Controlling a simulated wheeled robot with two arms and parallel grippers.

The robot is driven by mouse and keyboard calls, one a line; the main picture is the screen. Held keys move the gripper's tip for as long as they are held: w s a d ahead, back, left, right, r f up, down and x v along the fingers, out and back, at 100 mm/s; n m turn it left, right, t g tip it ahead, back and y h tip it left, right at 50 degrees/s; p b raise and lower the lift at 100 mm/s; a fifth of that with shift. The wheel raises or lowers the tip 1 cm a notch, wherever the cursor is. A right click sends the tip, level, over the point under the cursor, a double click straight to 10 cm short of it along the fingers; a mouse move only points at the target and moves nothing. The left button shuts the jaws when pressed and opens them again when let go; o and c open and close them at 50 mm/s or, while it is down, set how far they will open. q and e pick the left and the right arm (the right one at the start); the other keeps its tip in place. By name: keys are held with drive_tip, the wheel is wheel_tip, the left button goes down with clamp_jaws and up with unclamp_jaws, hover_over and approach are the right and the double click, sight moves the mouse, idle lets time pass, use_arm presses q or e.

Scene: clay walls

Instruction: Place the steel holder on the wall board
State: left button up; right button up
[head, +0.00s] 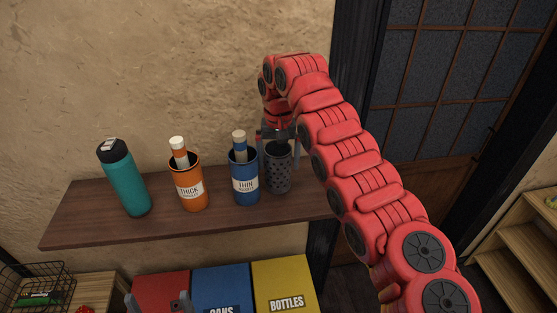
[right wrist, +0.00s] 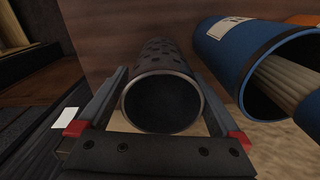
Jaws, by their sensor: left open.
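The steel holder (head: 279,172), a dark perforated cup, stands upright at the right end of the brown wall board (head: 90,217). My right gripper (head: 278,155) reaches down over it, one finger on each side. In the right wrist view the holder's open, empty-looking mouth (right wrist: 162,103) lies between the two fingers (right wrist: 160,85). I cannot tell whether the fingers press on it. My left gripper (head: 160,304) is open and low at the bottom edge, below the board, only partly in view.
A blue "THIN" cup (head: 245,184) stands close left of the holder. An orange "THICK" cup (head: 189,188) and a teal bottle (head: 125,178) stand further left. Below are red, blue and yellow bins (head: 286,285) and a wire basket (head: 35,285).

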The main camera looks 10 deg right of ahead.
drive_tip(key=shift+s+r, duration=0.1)
drive_tip(key=shift+r, duration=0.15)
wheel_tip(320, 180, up, 4)
drive_tip(key=shift+a+f, duration=0.1)
drive_tip(key=shift+f, duration=0.05)
wheel_tip(320, 180, up, 8)
drive_tip(key=p, duration=0.8)
